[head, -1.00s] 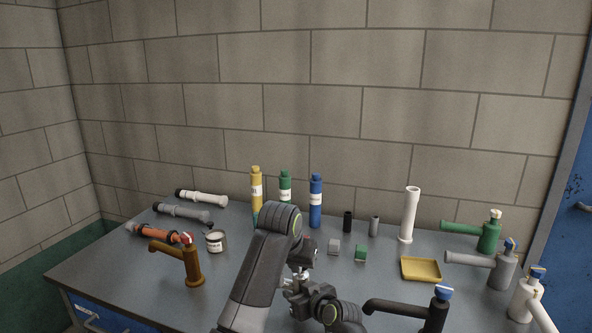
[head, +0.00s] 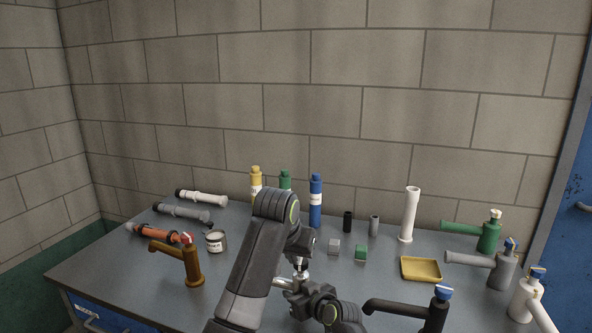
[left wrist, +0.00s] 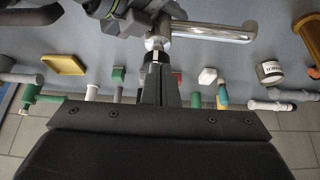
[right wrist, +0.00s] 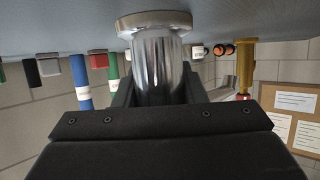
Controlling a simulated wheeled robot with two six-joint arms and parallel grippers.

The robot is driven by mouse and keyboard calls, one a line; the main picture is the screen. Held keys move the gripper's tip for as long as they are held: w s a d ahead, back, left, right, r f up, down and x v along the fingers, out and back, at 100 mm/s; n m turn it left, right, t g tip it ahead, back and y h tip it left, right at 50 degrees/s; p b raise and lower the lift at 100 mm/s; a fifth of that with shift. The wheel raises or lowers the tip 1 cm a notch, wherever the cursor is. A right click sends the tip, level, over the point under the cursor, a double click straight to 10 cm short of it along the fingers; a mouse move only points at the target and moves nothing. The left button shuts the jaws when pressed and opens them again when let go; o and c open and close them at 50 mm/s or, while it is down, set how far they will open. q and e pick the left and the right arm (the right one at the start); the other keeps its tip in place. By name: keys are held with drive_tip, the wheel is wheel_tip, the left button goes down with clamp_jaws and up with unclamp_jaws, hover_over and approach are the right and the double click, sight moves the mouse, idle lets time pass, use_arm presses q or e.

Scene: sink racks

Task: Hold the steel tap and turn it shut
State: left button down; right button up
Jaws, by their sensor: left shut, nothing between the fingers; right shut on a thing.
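The steel tap (head: 282,283) stands near the front middle of the table, mostly hidden by my arms in the head view. Its bright spout (left wrist: 215,33) runs to the right in the left wrist view. My right gripper (head: 296,287) is shut around the upright steel body (right wrist: 160,65), which fills the space between its fingers in the right wrist view. My left gripper (head: 299,262) is shut and empty, pointing down just above the tap's top. In the left wrist view its fingertips (left wrist: 157,57) are close to the tap's top; I cannot tell if they touch.
A brown tap (head: 192,262) stands left and a black tap (head: 405,308) front right. Green (head: 487,235), grey (head: 502,268) and white (head: 523,300) taps line the right edge. Bottles (head: 316,203) and small blocks (head: 361,252) stand behind. A yellow tray (head: 421,269) lies right.

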use_arm(q)
drive_tip(key=shift+r, duration=1.45)
use_arm(e)
drive_tip(key=o, duration=1.4)
drive_tip(key=shift+c, duration=0.2)
